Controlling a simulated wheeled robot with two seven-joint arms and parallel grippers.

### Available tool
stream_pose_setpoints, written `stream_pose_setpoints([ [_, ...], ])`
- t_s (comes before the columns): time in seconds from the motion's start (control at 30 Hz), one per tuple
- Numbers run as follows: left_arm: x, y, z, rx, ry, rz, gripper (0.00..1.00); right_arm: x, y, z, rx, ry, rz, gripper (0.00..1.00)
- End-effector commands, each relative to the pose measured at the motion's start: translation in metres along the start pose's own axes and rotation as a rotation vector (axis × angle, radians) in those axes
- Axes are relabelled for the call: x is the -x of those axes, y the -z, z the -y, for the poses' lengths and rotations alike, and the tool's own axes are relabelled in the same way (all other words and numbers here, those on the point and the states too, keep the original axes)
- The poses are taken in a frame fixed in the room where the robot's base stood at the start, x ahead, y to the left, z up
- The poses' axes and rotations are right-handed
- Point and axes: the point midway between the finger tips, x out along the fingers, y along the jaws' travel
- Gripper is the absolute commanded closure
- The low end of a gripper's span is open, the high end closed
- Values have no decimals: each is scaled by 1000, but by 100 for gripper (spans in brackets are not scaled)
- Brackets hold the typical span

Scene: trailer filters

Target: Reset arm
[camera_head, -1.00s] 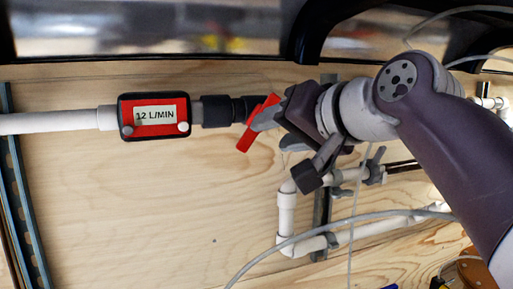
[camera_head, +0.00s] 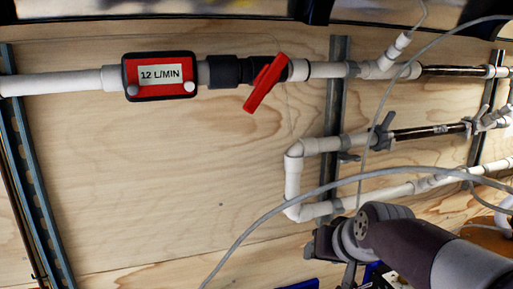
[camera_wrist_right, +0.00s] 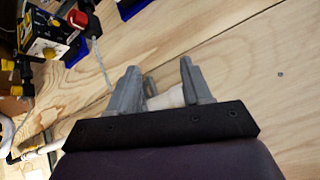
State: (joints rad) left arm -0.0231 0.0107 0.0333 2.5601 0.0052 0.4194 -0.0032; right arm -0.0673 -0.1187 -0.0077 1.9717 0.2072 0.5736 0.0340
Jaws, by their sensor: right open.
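My right arm comes in from the right in the head view, low in the picture. Its gripper (camera_head: 328,256) is below the white pipe bend, with the fingertips largely hidden. In the right wrist view the two grey fingers of this gripper (camera_wrist_right: 158,84) stand apart. A short piece of white pipe (camera_wrist_right: 165,98) shows between them; I cannot tell how far beyond the fingers it lies. The red valve handle (camera_head: 265,84) sits tilted on the upper pipe, clear of my gripper. My left gripper is not in view.
A red flow meter (camera_head: 160,76) reading 12 L/MIN sits on the upper white pipe (camera_head: 60,83). A grey hose (camera_head: 270,213) arches across the pipes near my arm. A device with yellow and red knobs (camera_wrist_right: 45,38) shows in the wrist view. The wooden panel (camera_head: 150,170) is bare at left.

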Motion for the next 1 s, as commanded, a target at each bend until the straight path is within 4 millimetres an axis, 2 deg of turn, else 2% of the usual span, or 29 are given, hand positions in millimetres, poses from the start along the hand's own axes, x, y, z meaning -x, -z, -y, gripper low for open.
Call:
stream_pose_setpoints([
  [0.03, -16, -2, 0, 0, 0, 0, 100, -34, -47, -21, 25, -43, 81, 51],
  [0.07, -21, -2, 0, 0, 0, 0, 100, -49, -73, -32, 44, -68, 129, 51],
  [0.1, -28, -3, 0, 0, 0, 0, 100, -65, -108, -47, 67, -96, 194, 51],
  [0.17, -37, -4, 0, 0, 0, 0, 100, -84, -160, -66, 98, -128, 290, 51],
  [0.2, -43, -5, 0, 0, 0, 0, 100, -92, -192, -77, 116, -145, 352, 51],
  [0.3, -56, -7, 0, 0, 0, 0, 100, -102, -259, -97, 139, -171, 485, 51],
  [0.4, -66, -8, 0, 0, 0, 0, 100, -105, -300, -108, 138, -184, 574, 51],
  [0.5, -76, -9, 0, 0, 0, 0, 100, -112, -313, -113, 128, -189, 599, 51],
  [1.0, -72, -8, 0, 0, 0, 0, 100, -109, -309, -112, 125, -188, 595, 51],
])
